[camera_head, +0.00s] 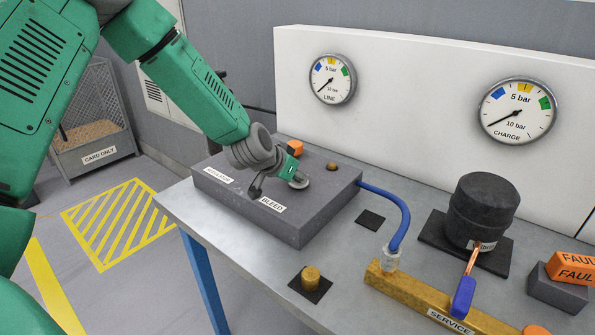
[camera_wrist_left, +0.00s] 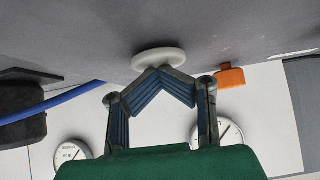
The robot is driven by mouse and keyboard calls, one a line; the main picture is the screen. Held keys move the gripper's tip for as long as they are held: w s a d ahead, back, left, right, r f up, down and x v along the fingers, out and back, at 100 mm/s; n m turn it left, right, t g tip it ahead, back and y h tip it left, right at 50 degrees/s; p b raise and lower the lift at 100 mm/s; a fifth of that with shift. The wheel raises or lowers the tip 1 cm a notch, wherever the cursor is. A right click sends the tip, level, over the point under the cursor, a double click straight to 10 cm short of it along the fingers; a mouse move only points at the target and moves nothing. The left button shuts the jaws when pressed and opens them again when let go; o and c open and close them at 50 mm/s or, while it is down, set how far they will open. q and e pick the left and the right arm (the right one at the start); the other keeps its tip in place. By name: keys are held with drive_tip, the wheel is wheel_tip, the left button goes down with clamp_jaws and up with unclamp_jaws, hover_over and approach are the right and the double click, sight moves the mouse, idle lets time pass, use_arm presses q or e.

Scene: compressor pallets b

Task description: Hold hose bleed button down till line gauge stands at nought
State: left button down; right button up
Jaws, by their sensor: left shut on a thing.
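My left gripper (camera_head: 290,173) reaches down to the grey block (camera_head: 305,222) behind the BLEED label (camera_head: 272,205). Its fingertips are together at the pale round bleed button (camera_head: 301,183), which it partly hides. In the left wrist view the closed fingertips (camera_wrist_left: 164,72) meet the edge of the pale disc (camera_wrist_left: 158,57); how far it is pressed cannot be told. The line gauge (camera_head: 332,79) is on the white panel, its needle pointing lower left, at the low end of the scale. My right gripper is not in view.
The charge gauge (camera_head: 517,110) needle also points lower left. An orange knob (camera_head: 295,147) and a brass knob (camera_head: 332,167) stand on the block. A blue hose (camera_head: 400,215) runs to the brass service bar (camera_head: 415,295). A black cylinder (camera_head: 482,210) stands at right.

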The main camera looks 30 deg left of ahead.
use_arm(q)
drive_tip(key=shift+s+p, duration=0.3)
drive_tip(key=shift+p, duration=0.2)
wheel_tip(320, 180, up, 4)
drive_tip(key=p, duration=0.3)
drive_tip(key=shift+w+a+r, duration=0.1)
drive_tip(key=shift+r, duration=0.15)
drive_tip(key=v, duration=0.9)
drive_tip(key=shift+a, duration=0.15)
